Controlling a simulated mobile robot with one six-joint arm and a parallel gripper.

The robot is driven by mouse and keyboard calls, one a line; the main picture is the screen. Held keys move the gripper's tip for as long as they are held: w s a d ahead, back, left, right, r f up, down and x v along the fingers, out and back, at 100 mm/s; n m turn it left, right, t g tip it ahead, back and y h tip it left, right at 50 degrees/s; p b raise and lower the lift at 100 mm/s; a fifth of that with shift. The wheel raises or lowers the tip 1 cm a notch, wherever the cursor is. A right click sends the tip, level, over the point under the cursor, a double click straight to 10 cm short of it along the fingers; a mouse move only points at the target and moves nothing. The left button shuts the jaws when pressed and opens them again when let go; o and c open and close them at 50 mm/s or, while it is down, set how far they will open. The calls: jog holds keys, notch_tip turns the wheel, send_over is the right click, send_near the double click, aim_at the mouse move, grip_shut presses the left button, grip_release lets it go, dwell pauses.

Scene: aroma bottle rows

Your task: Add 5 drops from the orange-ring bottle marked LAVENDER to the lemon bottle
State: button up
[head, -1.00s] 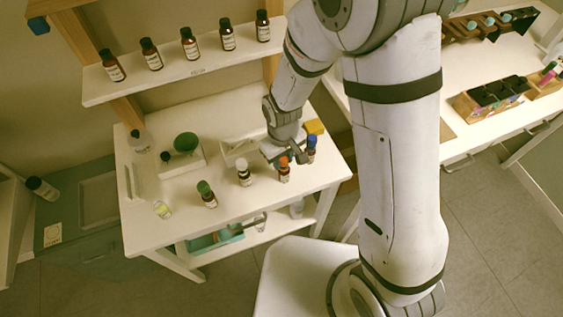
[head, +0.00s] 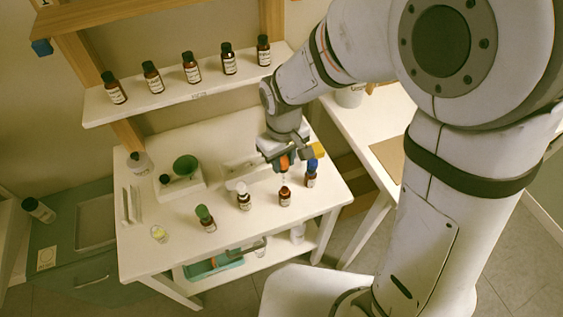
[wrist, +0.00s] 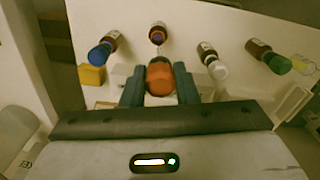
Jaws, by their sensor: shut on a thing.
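My gripper (head: 284,160) is shut on the orange dropper cap (wrist: 159,77). The cap is off its bottle, and a thin pale pipette points down from it. The open brown bottle (head: 285,197) stands upright on the white table just below the gripper; its dark open mouth shows in the wrist view (wrist: 157,36). Its label is too small to read. A small clear vial (head: 158,234) with something yellow in it stands at the table's front left. I cannot tell whether it is the lemon bottle.
A blue-topped bottle (head: 311,173) stands close right of the open one. A white-topped bottle (head: 243,197) and a green-topped bottle (head: 206,219) stand to its left. A green bowl (head: 186,166) sits behind. Several dark-capped bottles line the shelf (head: 200,93) above.

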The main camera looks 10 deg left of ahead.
jog(key=shift+f, duration=0.1)
jog(key=shift+w+d+f+b, duration=0.1)
jog(key=shift+d+f+b, duration=0.05)
jog(key=shift+f+b, duration=0.3)
jog(key=shift+w+d+f+b, duration=0.1)
jog(key=shift+f+b, duration=0.3)
jog(key=shift+f, duration=0.05)
jog(key=shift+o, duration=0.3)
jog(key=c, duration=0.4)
jog(key=shift+f, duration=0.1)
jog(key=shift+f+b, duration=3.2)
jog(key=shift+f, duration=0.65)
